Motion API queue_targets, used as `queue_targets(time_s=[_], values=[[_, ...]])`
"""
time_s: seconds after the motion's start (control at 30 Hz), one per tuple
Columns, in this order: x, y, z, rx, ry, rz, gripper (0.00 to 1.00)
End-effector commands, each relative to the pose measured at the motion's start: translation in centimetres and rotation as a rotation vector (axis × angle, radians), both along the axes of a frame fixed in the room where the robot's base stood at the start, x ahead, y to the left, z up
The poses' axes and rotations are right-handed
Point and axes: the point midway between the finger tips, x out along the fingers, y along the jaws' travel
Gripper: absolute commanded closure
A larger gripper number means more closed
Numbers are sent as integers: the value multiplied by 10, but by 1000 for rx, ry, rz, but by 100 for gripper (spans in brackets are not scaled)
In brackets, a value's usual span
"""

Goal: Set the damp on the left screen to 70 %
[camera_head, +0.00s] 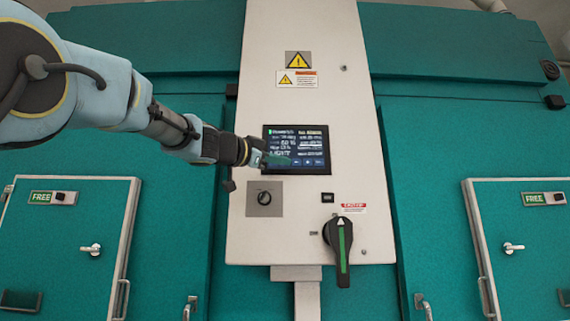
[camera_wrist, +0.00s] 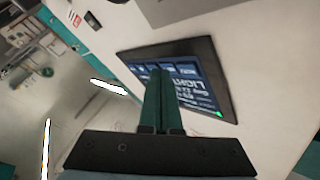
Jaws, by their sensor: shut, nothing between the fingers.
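A dark screen (camera_head: 308,146) with white text is set in the tall pale control panel (camera_head: 303,40). Its text shows columns of small readings and a row of blue buttons along the bottom; the damp value is too small to read surely. My gripper (camera_head: 285,161) is shut, its green fingers in front of the lower left of the screen and hiding part of it. In the wrist view the shut fingers (camera_wrist: 160,78) reach over the tilted screen (camera_wrist: 202,88), where large text is partly hidden. Whether the fingertips touch the screen, I cannot tell.
Below the screen are a round knob (camera_head: 264,198) on a grey plate and a large black rotary handle (camera_head: 340,250) with a green stripe.

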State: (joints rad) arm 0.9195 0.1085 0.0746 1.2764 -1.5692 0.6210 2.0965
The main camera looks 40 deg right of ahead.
Motion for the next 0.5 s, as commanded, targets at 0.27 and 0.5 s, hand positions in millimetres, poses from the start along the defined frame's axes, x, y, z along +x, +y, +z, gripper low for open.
queue_targets(time_s=[0.27,0.5], values=[[0,0,-1,1,0,1,100],[-5,5,-3,0,-1,0,100]])
